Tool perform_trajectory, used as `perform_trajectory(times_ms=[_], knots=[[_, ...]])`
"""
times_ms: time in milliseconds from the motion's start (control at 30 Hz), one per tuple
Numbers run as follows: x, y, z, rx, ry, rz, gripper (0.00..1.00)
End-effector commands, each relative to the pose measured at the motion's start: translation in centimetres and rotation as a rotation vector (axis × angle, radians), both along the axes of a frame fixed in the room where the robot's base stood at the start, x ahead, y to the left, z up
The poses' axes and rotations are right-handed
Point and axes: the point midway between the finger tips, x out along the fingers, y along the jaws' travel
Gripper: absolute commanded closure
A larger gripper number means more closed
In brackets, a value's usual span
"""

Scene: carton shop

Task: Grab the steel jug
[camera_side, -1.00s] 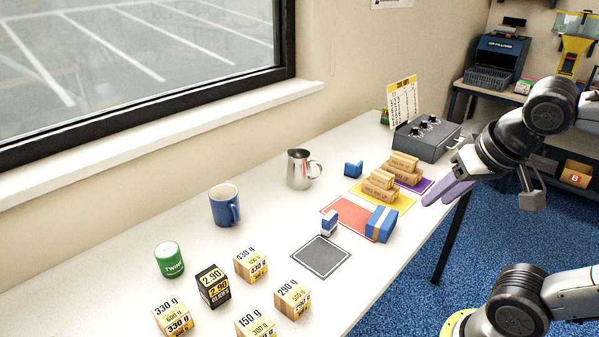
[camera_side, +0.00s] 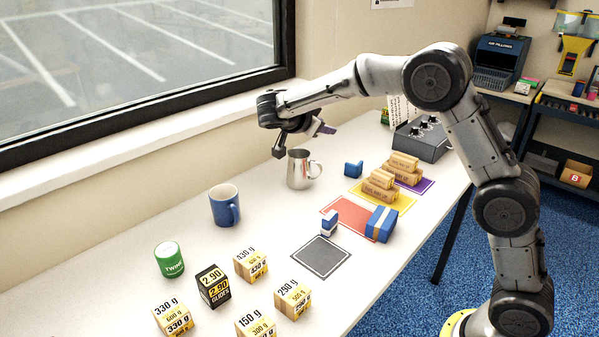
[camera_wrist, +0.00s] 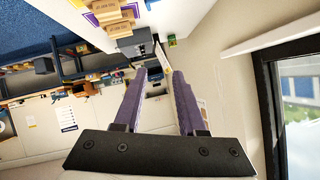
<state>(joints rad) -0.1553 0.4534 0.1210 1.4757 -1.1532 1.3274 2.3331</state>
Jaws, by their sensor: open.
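The steel jug (camera_side: 299,170) stands upright on the white table near the window side, with its handle toward the right of the side view. My gripper (camera_side: 328,129) is above and a little behind the jug, apart from it, with its purple fingers pointing to the right. In the wrist view my gripper (camera_wrist: 157,75) shows two purple fingers spread apart with nothing held between them. The jug does not show in the wrist view.
A blue mug (camera_side: 224,205) and a green tin (camera_side: 169,260) stand left of the jug. Wooden blocks (camera_side: 380,184), a blue box (camera_side: 381,223) and a grey control box (camera_side: 424,138) lie to the right. The window wall is close behind the jug.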

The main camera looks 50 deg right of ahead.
Motion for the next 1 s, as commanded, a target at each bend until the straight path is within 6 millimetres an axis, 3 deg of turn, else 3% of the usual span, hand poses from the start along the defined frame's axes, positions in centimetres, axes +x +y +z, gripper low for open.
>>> perform_trajectory(times_ms=[100, 200, 400, 567, 1000], knots=[[3.4, 1.2, -4.8, -0.069, 0.049, 0.03, 0.6], [5.1, 2.2, -8.6, -0.106, 0.108, 0.061, 0.6], [5.4, 3.4, -14.4, -0.127, 0.207, 0.089, 0.6], [5.5, 3.0, -15.7, -0.132, 0.226, 0.096, 0.6], [6.6, -3.6, -18.3, -0.129, 0.224, 0.095, 0.6]])
